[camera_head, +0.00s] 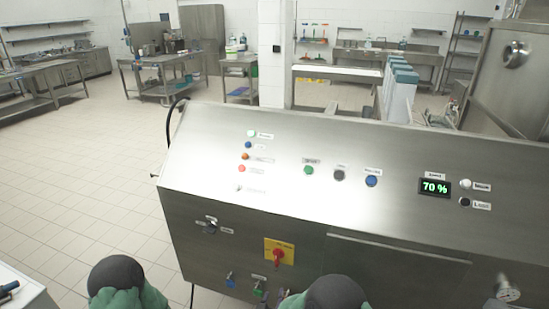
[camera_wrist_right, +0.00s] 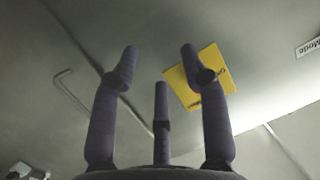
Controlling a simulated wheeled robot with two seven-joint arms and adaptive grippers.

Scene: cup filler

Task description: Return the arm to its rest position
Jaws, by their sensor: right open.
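My right gripper (camera_wrist_right: 160,62) shows in the right wrist view with its three dark fingers spread apart and nothing between them. Behind the fingers is the grey metal of the machine, with a yellow plate (camera_wrist_right: 214,66) partly covered by the right-hand finger. I cannot tell whether any finger touches the plate. In the head view, dark rounded parts of my arms with green show at the bottom edge; no gripper fingers are clear there. My left gripper is not in view.
A white surface (camera_head: 22,292) stands at lower left. Tiled floor (camera_head: 85,170) is open at left.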

